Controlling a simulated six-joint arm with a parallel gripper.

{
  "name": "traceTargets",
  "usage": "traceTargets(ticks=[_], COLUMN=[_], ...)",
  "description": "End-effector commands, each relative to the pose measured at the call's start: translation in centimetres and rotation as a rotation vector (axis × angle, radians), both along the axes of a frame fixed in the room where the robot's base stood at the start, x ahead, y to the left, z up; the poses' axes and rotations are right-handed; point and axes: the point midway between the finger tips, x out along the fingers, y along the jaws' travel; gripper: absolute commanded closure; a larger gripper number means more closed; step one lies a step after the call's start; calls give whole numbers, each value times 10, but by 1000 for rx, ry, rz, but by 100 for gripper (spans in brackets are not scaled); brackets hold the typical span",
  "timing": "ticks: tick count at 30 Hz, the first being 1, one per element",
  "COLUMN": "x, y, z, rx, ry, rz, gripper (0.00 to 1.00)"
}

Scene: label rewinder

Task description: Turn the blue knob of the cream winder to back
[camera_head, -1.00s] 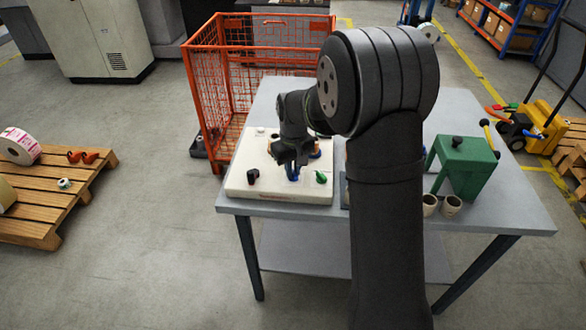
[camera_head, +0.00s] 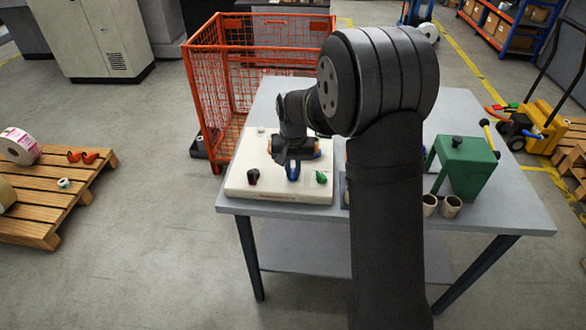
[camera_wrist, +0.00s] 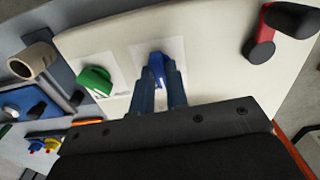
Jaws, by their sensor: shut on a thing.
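The cream winder (camera_head: 240,190) is a low box on the left part of the grey table; its top also shows in the wrist view (camera_wrist: 215,40). The blue knob (camera_wrist: 157,60) sits on a white plate on its top, between a green knob (camera_head: 321,177) and a dark knob with a red part (camera_head: 253,177). My gripper (camera_head: 292,176) reaches down to the blue knob. In the wrist view its two blue fingers (camera_wrist: 163,75) are shut on the knob, one on each side. The fingers partly hide the knob and its pointing direction.
The green knob is close beside the fingers in the wrist view (camera_wrist: 97,80). A green stand (camera_head: 465,165) and two cups (camera_head: 450,207) are on the table's right side. An orange wire cage (camera_head: 205,95) stands behind the table at left.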

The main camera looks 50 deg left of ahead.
Motion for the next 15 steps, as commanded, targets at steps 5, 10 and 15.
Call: traceTargets(ticks=[5,10,15], x=[0,0,0], y=[0,0,0], z=[0,0,0], rx=[0,1,1], ry=[0,1,1], rz=[-167,-322,-457], gripper=[100,100,100])
